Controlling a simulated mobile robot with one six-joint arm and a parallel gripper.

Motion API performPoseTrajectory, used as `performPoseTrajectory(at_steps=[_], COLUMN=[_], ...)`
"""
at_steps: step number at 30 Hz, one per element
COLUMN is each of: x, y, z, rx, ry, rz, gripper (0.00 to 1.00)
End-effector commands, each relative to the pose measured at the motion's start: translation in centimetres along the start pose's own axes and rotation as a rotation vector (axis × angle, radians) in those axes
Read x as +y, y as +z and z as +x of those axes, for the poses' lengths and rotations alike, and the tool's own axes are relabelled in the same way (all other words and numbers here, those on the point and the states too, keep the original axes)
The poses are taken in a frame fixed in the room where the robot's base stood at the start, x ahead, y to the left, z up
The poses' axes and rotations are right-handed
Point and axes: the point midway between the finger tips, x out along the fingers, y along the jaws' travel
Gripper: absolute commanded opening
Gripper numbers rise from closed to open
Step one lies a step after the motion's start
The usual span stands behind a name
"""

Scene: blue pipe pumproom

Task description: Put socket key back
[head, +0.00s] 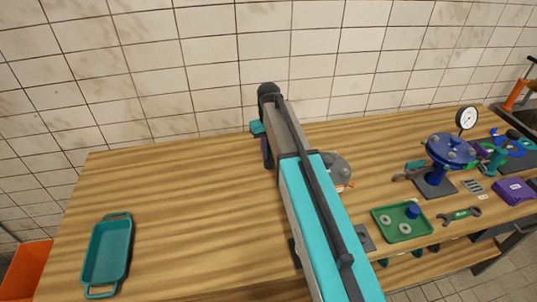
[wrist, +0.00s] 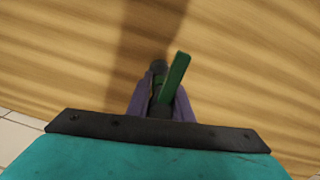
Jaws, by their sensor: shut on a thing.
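The socket key (wrist: 177,76) shows in the wrist view as a green bar with a dark round end beside it. My gripper (wrist: 158,92) has its purple fingers shut on it, over bare wood. The surface around the key is clear, and its height above the wood is hard to judge. In the head view my arm crosses the middle of the bench, and a purple part of my gripper (head: 266,152) shows near the back wall. The key cannot be made out in the head view.
A teal tray (head: 126,256) lies empty at the left. Right of my arm are a grey round part (head: 340,168), a green tray (head: 383,228) with washers and a blue piece, a wrench (head: 459,215), and a blue valve (head: 450,150) with a gauge (head: 467,118). The left bench middle is clear.

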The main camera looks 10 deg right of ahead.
Motion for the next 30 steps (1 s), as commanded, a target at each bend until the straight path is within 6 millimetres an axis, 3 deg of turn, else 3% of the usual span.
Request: performPoseTrajectory(at_steps=[13, 14, 17, 30], x=[0.03, 0.03, 0.04, 0.05], y=[0.0, 0.0, 0.0, -0.01], z=[0.27, 0.27, 0.25, -0.15], rx=[0.001, 0.0, 0.0, 0.001], ry=[0.0, 0.0, 0.0, 0.0], rz=[0.0, 0.0, 0.001, 0.001], gripper=[0.0, 0.23, 0.38, 0.38])
